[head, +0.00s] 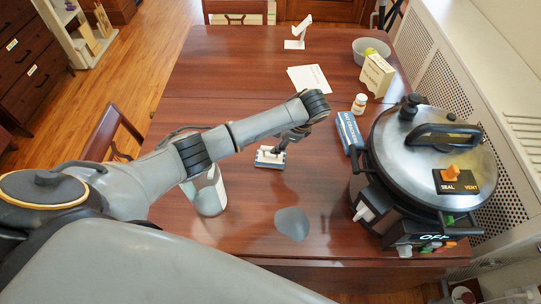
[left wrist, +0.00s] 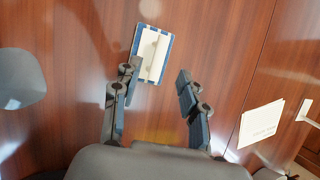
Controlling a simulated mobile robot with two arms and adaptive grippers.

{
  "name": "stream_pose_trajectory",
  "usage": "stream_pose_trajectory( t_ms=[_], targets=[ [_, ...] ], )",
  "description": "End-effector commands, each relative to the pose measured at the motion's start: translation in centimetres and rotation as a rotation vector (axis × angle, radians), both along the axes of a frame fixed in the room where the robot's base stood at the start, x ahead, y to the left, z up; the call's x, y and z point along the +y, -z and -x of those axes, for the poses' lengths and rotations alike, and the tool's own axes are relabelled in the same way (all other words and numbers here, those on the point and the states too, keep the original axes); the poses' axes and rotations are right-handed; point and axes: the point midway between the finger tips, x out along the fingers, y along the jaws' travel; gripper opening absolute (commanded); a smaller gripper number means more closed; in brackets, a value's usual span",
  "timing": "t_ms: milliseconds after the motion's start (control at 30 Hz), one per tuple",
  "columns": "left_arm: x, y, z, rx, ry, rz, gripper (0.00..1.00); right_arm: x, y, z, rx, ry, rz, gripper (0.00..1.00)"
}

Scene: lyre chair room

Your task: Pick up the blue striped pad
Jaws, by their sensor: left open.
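The blue striped pad (head: 270,159) lies flat on the brown wooden table (head: 232,75), near its middle. In the left wrist view the pad (left wrist: 143,52) shows a pale top, blue edge stripes and a light raised strip. My left gripper (head: 282,146) is just by the pad in the head view and partly covers its far side. In the left wrist view the fingers of the left gripper (left wrist: 157,74) are spread apart and empty, with the pad in front of the tips, nearer the left finger. My right gripper is not in view.
A large pressure cooker (head: 425,150) stands at the right, with a blue box (head: 348,131) and a small bottle (head: 359,104) near it. A clear pitcher (head: 207,194) is left of the pad. White paper (head: 309,78) lies beyond.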

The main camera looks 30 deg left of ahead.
Motion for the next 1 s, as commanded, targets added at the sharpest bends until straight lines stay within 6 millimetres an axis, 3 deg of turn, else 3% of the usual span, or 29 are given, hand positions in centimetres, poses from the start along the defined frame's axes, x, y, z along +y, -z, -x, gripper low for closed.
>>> stream_pose_trajectory(
  t_ms=[333, 533, 800, 833, 1000],
  targets=[
    [1.2, 3.0, 0.2, 0.002, -0.001, -0.001, 0.43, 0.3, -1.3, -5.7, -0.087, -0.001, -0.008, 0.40],
    [2.2, 5.5, 0.2, 0.000, 0.000, 0.000, 0.43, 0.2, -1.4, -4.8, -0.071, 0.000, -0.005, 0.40],
    [2.4, 5.9, 0.1, -0.002, 0.001, 0.001, 0.43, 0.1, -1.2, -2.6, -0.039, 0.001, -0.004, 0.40],
    [2.4, 5.9, 0.1, -0.001, 0.001, 0.001, 0.41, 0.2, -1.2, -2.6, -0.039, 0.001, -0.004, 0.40],
    [2.4, 5.9, 0.1, -0.001, 0.001, 0.001, 0.06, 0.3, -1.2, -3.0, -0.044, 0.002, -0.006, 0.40]
  ],
)
